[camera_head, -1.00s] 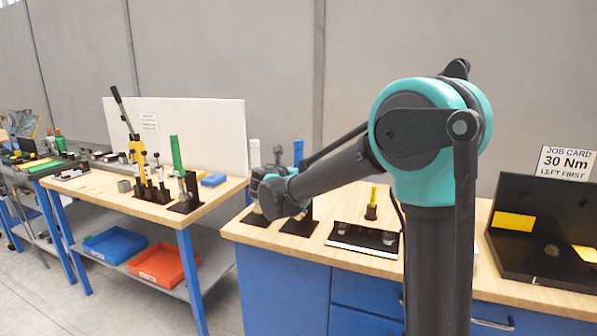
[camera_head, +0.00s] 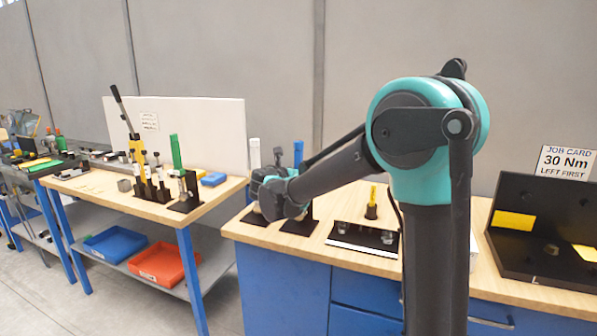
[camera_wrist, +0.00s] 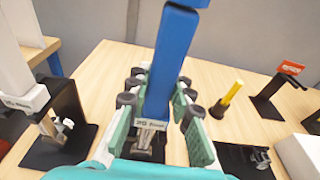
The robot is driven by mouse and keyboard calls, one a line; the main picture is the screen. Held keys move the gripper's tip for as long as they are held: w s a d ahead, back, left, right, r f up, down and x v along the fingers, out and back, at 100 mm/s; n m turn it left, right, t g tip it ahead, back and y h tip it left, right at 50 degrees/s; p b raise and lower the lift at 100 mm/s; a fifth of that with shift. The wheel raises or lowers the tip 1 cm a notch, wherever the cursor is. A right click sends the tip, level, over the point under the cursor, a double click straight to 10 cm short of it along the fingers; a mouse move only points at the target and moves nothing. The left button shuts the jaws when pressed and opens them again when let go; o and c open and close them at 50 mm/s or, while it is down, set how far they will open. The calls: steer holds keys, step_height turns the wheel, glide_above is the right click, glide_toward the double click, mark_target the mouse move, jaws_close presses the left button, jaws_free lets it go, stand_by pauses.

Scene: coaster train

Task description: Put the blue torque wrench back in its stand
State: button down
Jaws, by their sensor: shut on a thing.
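The blue torque wrench (camera_wrist: 174,60) stands nearly upright in the wrist view, its blue handle between my fingers. My gripper (camera_wrist: 157,98) is shut on it. A pale label and a metal end show low on the wrench, above a black stand base (camera_wrist: 146,150); my fingers partly hide the join, so I cannot tell how far it is seated. In the head view the blue top (camera_head: 298,152) rises behind my gripper (camera_head: 281,196), above a black stand base (camera_head: 300,225). A white wrench (camera_wrist: 14,62) stands in a black stand to the left.
A yellow-handled tool (camera_wrist: 232,94) and a black stand with a red label (camera_wrist: 270,95) are to the right. A black tray with the job card (camera_head: 567,162) is at the far right of the bench. Bare wood (camera_wrist: 105,62) lies between the stands.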

steer(key=shift+f, duration=0.4)
stand_by(0.3)
steer(key=c, duration=1.3)
jaws_free()
steer(key=shift+s, duration=0.1)
steer(key=v, duration=1.1)
steer(key=s+d+f+m+g, duration=0.2)
steer(key=d+f+m, duration=0.2)
steer(key=d, duration=0.3)
steer(key=s+d+f+m+g, duration=0.2)
steer(key=s+d+f+m, duration=0.1)
steer(key=d+f+m, duration=0.2)
steer(key=s+d+f+m+g, duration=0.2)
steer(key=d+f, duration=0.4)
steer(key=d, duration=0.3)
steer(key=shift+s+m+g, duration=0.4)
steer(key=shift+s+m, duration=0.15)
steer(key=shift+m, duration=0.75)
steer(key=s+d+f+m+g+y, duration=0.1)
steer(key=s+f+m, duration=0.3)
steer(key=s+m, duration=0.2)
steer(key=s+d+f+m+g+y, duration=0.1)
steer(key=s+d+f+m+y, duration=0.1)
steer(key=s+f+m, duration=0.3)
steer(key=s+d+f+m+g+y, duration=0.2)
steer(key=s+f+m, duration=0.3)
steer(key=s+m, duration=0.2)
steer(key=shift+s+d, duration=0.1)
steer(key=shift+d, duration=0.1)
